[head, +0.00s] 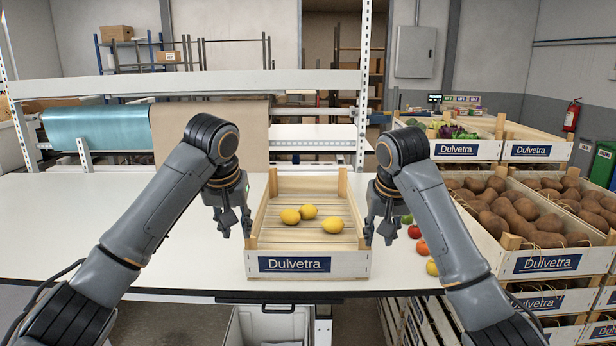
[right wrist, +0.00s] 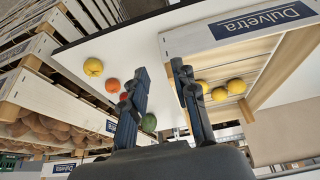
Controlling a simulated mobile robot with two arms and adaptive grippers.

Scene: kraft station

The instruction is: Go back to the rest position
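A wooden Dulvetra crate (head: 258,243) stands on the white table in the middle of the head view, with three yellow lemons (head: 309,212) on its slatted floor. My left gripper (head: 235,228) points down beside the crate's left wall, its fingers apart and nothing between them. My right gripper (head: 379,236) points down beside the crate's right wall. The right wrist view shows its two fingers (right wrist: 163,98) spread apart and empty, with the crate (right wrist: 196,40) just beyond one finger. Whether either gripper touches the crate I cannot tell.
Loose fruit lies right of the crate, partly behind my right arm: a green one (head: 406,219), red ones (head: 422,248) and a yellow one (head: 432,267). Stacked crates of brown potatoes (head: 500,215) stand at the right. A paper roll (head: 175,130) hangs behind. The table's left is clear.

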